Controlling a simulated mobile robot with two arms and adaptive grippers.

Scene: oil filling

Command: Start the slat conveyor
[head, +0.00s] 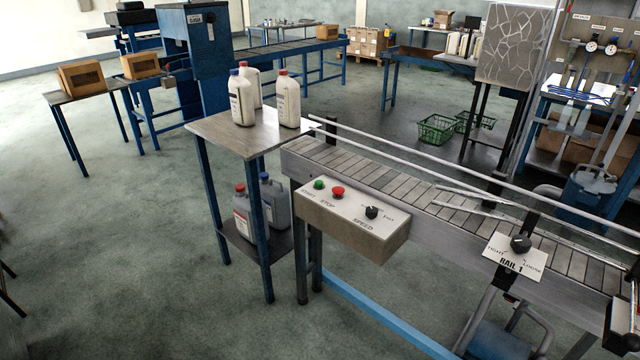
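The slat conveyor (400,183) runs from the middle of the head view to the lower right, with metal guide rails above its slats. A grey control box (350,222) is fixed to its near side. On the box are a green START button (319,184), a red STOP button (338,192) and a black SPEED knob (371,212). No bottles stand on the visible slats. Neither of my grippers is in the head view.
A small table (235,129) with several white bottles stands left of the conveyor, and more jugs sit on its lower shelf. A RAIL 1 plate with a knob (520,243) is on the conveyor's near side.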

